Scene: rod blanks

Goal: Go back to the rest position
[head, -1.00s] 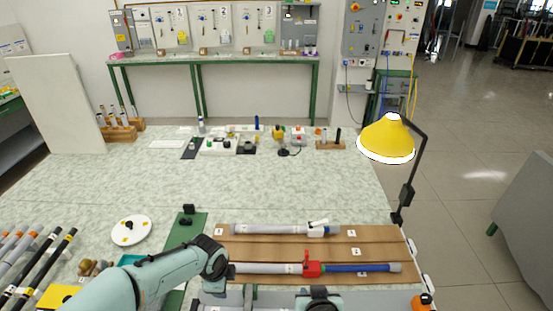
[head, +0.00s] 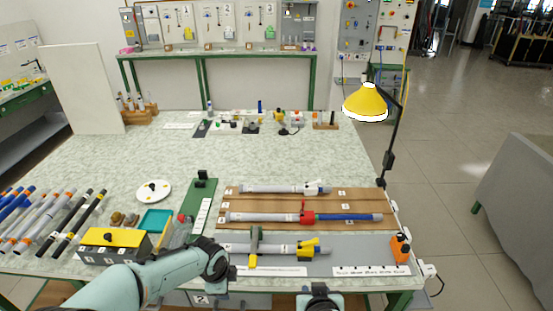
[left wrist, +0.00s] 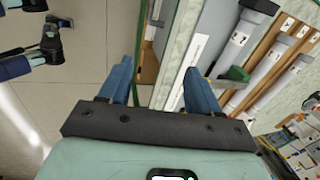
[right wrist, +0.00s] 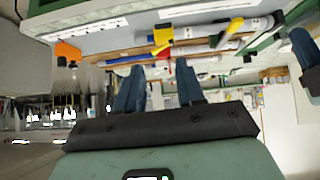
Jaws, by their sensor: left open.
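My left gripper (left wrist: 158,82) is open and empty in the left wrist view, with bare blue fingers apart. In the head view the left arm comes in low, and its wrist is at the bench's front edge. My right gripper (right wrist: 158,78) is open with nothing between its fingers; only a dark part of that arm shows at the bottom of the head view. A grey rod with a yellow fitting (head: 307,247) lies at the front of the bench, apart from both grippers. A grey and blue rod with a red fitting (head: 307,217) lies on the brown board (head: 260,204).
Several rods (head: 40,215) lie at the left. A yellow-topped box (head: 112,238), a white disc (head: 153,191) and a teal tray (head: 155,220) stand near my left arm. A yellow lamp (head: 366,101) and an orange block (head: 400,247) are at the right. The middle of the bench is clear.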

